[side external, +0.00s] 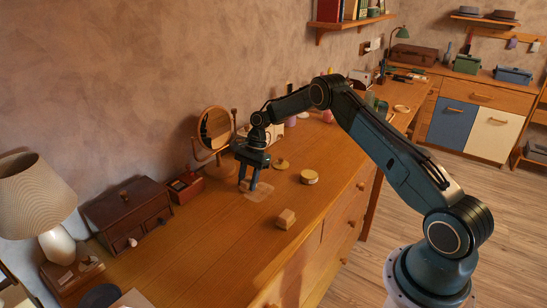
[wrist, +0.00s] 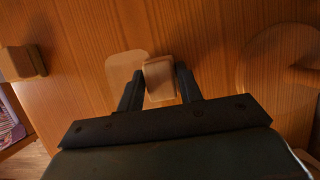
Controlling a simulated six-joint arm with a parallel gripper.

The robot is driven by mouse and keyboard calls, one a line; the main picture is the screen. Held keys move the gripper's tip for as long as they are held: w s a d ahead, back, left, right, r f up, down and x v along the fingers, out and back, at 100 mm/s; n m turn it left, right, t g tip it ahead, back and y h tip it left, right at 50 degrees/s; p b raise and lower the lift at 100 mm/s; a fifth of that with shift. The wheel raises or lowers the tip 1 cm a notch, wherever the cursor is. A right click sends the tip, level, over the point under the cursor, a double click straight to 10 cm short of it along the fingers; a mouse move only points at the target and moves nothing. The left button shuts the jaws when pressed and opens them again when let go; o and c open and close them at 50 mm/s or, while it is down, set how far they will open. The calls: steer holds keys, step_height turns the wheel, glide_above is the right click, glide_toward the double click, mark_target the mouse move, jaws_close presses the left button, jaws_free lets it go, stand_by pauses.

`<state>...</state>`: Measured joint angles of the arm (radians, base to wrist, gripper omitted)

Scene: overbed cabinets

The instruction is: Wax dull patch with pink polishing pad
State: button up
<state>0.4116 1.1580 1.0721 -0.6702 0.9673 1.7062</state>
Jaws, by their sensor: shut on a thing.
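My gripper (side external: 248,188) points down at the wooden dresser top (side external: 215,225) and is shut on a small block-like pad (wrist: 159,78), which looks pinkish tan in the warm light. In the wrist view the pad sits between both fingers (wrist: 160,88). A pale, dull patch (side external: 261,192) with rounded corners lies on the wood at the gripper. In the wrist view the patch (wrist: 122,68) shows just left of the pad, and the pad overlaps its right part. I cannot tell whether the pad touches the wood. In the side view the fingers mostly hide the pad.
A tan block (side external: 285,219) stands near the front edge; it also shows at left in the wrist view (wrist: 22,62). A round tin (side external: 309,177) and a flat disc (side external: 281,164) lie to the right. A round mirror (side external: 214,128), small red box (side external: 186,185) and drawer chest (side external: 130,214) stand behind.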

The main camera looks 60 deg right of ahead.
mark_target(269, 201)
steer(key=shift+s, duration=4.8)
step_height(269, 201, up, 8)
steer(key=shift+r, duration=0.1)
